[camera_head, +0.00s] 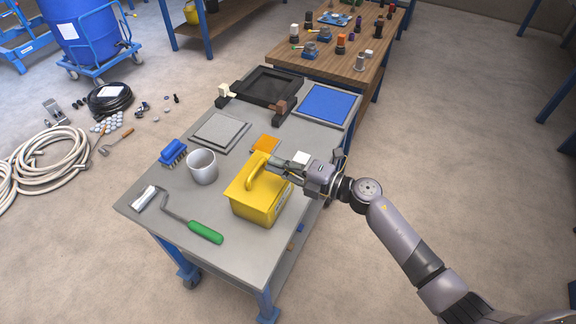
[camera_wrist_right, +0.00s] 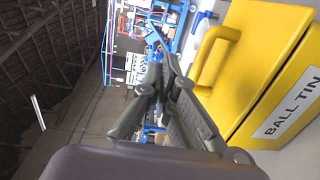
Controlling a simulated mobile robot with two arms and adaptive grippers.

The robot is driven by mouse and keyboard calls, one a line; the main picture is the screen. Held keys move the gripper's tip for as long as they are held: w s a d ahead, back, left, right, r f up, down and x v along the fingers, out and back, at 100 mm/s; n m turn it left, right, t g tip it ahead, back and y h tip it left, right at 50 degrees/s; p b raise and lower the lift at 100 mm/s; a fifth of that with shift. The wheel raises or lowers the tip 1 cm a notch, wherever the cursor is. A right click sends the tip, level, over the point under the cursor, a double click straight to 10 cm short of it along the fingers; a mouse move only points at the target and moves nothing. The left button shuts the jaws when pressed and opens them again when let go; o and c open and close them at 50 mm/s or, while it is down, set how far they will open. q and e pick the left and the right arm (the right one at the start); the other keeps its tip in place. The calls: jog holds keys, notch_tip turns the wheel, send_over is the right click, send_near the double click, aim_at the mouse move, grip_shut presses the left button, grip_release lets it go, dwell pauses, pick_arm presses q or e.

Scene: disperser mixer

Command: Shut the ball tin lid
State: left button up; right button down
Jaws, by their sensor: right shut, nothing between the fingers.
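The yellow ball tin (camera_head: 258,208) stands on the grey cart top, with an arched yellow handle (camera_head: 257,170) on its lid (camera_head: 245,185). The lid looks down on the box, but I cannot tell if it is fully seated. In the right wrist view the tin (camera_wrist_right: 262,65) fills the right side, with its "BALL TIN" label and the handle (camera_wrist_right: 212,50). My right gripper (camera_head: 275,160) is shut and empty, just above the lid beside the handle; I cannot tell whether it touches. Its fingers also show in the wrist view (camera_wrist_right: 158,85). My left gripper is out of view.
Close by on the cart are a grey cup (camera_head: 202,168), a blue brush (camera_head: 173,153), a green-handled roller (camera_head: 205,232) and an orange piece (camera_head: 265,144). Grey plates (camera_head: 220,131), a black tray (camera_head: 267,86) and a blue panel (camera_head: 326,104) lie farther back.

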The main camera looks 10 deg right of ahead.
aim_at(260, 179)
jog(key=x, duration=0.2)
jog(key=shift+w+a+f, duration=0.15)
jog(key=shift+a+f, duration=0.1)
jog(key=shift+w+a+f, duration=0.2)
jog(key=shift+w+a, duration=0.15)
jog(key=shift+a, duration=0.2)
jog(key=shift+w+a+f+p, duration=0.35)
jog(key=shift+a+p, duration=0.25)
jog(key=shift+p, duration=0.25)
jog(key=shift+w+a+p, duration=0.1)
jog(key=shift+w+p, duration=0.05)
jog(key=shift+p, duration=0.15)
jog(key=shift+w+a+f+g+h+p, duration=0.15)
jog(key=shift+a+f+g+h+p, duration=0.1)
jog(key=shift+f+g+h+p, duration=0.25)
